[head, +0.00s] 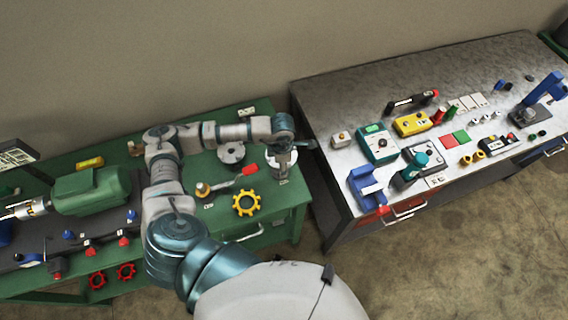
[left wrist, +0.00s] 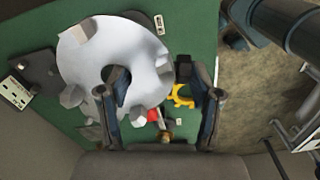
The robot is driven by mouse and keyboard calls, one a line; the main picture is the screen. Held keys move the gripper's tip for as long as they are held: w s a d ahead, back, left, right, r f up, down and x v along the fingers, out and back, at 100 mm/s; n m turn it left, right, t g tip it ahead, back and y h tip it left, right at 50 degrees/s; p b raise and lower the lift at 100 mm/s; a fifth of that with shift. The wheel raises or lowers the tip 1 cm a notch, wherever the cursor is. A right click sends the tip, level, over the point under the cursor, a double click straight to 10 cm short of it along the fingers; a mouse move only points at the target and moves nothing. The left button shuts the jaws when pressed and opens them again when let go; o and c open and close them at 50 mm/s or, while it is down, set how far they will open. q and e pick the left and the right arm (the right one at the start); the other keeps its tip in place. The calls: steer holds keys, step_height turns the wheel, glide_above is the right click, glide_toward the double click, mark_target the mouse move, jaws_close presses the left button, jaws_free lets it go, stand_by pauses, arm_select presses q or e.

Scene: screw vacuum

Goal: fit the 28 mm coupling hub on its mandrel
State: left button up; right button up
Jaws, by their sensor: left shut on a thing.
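A pale grey disc-like hub (left wrist: 145,40) with blocky claws and a central bore fills the upper left of the left wrist view. My left gripper (left wrist: 160,118) is shut on its near side, with one finger at the bore and the other by the outer rim. In the head view my left gripper (head: 283,160) is over the right end of the green bench, and a pale part of the hub (head: 271,158) shows beside it. I cannot make out the mandrel for certain. A grey round flanged part (head: 232,153) stands left of the gripper. My right gripper is out of view.
The green bench (head: 285,211) also holds a yellow gear-like ring (head: 246,203), a red-handled tool (head: 233,182) and a green motor (head: 90,191). A grey metal table (head: 330,103) with several tools stands to the right, across a narrow gap.

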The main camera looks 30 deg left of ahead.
arm_select(q)
steer(key=shift+a, duration=0.25)
steer(key=shift+d, duration=0.4)
steer(key=shift+a, duration=0.1)
steer(key=shift+a+b, duration=0.35)
steer(key=shift+a, duration=0.25)
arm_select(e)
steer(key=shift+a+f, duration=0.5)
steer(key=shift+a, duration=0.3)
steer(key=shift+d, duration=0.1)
